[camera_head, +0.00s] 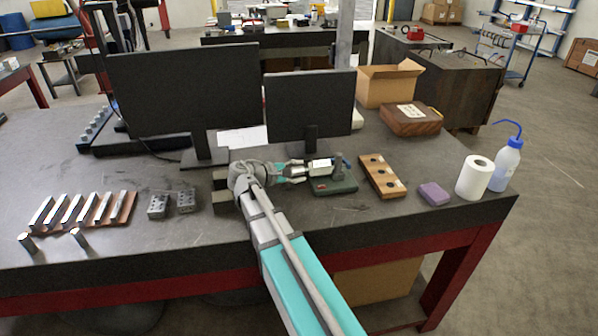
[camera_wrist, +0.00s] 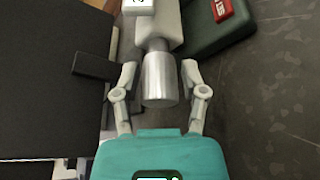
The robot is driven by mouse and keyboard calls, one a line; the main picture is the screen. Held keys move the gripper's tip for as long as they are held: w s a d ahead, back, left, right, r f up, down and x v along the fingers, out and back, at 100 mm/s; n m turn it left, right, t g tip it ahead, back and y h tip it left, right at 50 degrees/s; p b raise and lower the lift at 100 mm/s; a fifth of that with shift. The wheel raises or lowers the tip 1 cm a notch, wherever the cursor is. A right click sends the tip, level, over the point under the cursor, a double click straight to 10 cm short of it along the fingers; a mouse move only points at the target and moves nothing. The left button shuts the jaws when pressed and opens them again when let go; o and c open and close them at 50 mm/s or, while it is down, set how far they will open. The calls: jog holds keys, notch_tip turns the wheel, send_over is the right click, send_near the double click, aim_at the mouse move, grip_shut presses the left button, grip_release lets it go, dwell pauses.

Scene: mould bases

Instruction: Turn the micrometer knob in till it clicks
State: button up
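The micrometer (camera_head: 320,163) lies across a dark green stand (camera_head: 335,187) on the bench. In the wrist view its silver cylindrical knob (camera_wrist: 159,82) points toward my gripper, with the grey body (camera_wrist: 163,22) behind it and a white label at the top edge. My gripper (camera_wrist: 160,68) is open, one finger on each side of the knob. A gap shows on the left; the right finger is very close, and I cannot tell if it touches. In the head view my gripper (camera_head: 298,170) is at the micrometer's left end, small and partly hidden by my wrist.
Two dark monitors (camera_head: 185,90) (camera_head: 310,105) stand just behind. A wooden block (camera_head: 381,176) with inserts, a purple block (camera_head: 434,193), a paper roll (camera_head: 474,177) and a blue-capped bottle (camera_head: 506,165) stand to the right. Metal bars and grey blocks (camera_head: 158,206) lie to the left.

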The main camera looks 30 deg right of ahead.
grip_shut()
jog(key=shift+m+t+h+b, duration=0.3)
jog(key=shift+m+h+b, duration=0.2)
jog(key=shift+m+b, duration=0.45)
jog(key=shift+w+r+m+t+h, duration=0.15)
jog(key=shift+m+t+h, duration=0.15)
jog(key=shift+m, duration=0.65)
jog(key=shift+o, duration=2.1)
grip_release()
jog(key=shift+n, duration=0.3)
